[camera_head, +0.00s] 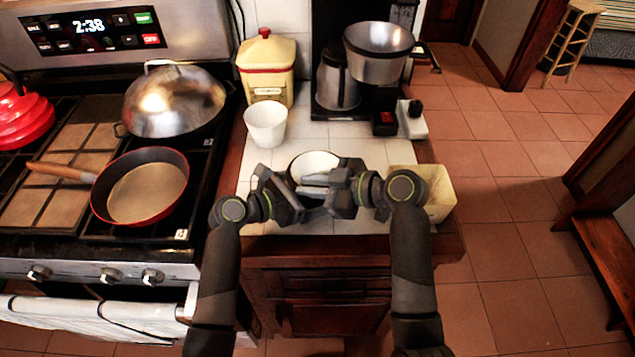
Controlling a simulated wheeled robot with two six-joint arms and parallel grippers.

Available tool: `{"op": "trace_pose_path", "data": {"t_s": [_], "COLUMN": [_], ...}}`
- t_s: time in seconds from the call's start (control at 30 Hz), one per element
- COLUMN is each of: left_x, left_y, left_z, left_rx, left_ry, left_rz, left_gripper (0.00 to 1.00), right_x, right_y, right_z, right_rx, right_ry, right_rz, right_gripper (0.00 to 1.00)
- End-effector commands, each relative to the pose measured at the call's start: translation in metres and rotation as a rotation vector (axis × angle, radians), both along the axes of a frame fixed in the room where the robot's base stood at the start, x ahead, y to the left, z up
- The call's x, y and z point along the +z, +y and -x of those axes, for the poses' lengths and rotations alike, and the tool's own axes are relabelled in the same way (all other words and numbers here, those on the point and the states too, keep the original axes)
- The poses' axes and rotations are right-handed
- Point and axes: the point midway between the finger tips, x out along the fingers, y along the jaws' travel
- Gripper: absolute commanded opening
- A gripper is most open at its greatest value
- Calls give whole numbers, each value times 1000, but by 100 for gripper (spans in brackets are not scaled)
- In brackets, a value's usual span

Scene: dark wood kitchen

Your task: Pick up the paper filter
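A white, cup-shaped thing that looks like the paper filter (265,124) stands upright on the tiled counter, in front of a cream canister. A round white-topped thing (315,164) sits closer to me, partly hidden behind my grippers; I cannot tell what it is. My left gripper (287,194) and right gripper (328,192) are close together over the front of the counter, nearer to me than the white cup shape. The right fingers look apart, with nothing seen between them. The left fingers overlap in view, so their opening is unclear.
A coffee maker (337,80) with a metal basket (379,50) stands at the back. The cream canister (267,68) is behind the white cup shape. A cream box (440,190) is at the right front. A stove with a red pan (148,192) is left.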

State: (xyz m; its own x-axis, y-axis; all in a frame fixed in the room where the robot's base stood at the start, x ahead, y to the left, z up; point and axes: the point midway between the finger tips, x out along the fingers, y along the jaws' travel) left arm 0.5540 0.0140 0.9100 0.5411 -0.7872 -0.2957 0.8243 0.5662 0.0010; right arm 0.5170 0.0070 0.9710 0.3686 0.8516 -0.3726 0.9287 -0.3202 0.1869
Motion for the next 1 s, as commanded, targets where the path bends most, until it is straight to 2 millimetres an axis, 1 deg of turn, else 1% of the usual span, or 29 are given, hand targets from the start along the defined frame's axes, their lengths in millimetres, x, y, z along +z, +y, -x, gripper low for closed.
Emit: {"op": "trace_pose_path", "data": {"t_s": [0.03, 0.23, 0.33, 0.87, 0.97, 1.0], "left_x": [0, 0, 0, 0, 0, 0], "left_y": [-1, -1, -1, -1, -1, -1], "left_z": [0, 1, 1, 1, 1, 1], "left_rx": [-3, -3, -4, -4, -4, -4], "left_ry": [1, 1, 2, 1, 1, 0], "left_rz": [2, 3, 4, 4, 4, 4], "left_gripper": [87, 86, 86, 86, 86, 86], "right_x": [-3, -4, -5, -5, 0, 5], "right_y": [1, 1, 0, -1, -1, -1], "right_z": [0, 0, 0, -1, -1, -1], "right_rx": [-1, -2, -2, -4, -5, -4], "right_ry": [4, 6, 6, 6, 4, 2], "right_rz": [4, 6, 7, 11, 12, 11], "right_gripper": [13, 12, 0, 0, 0, 0]}}
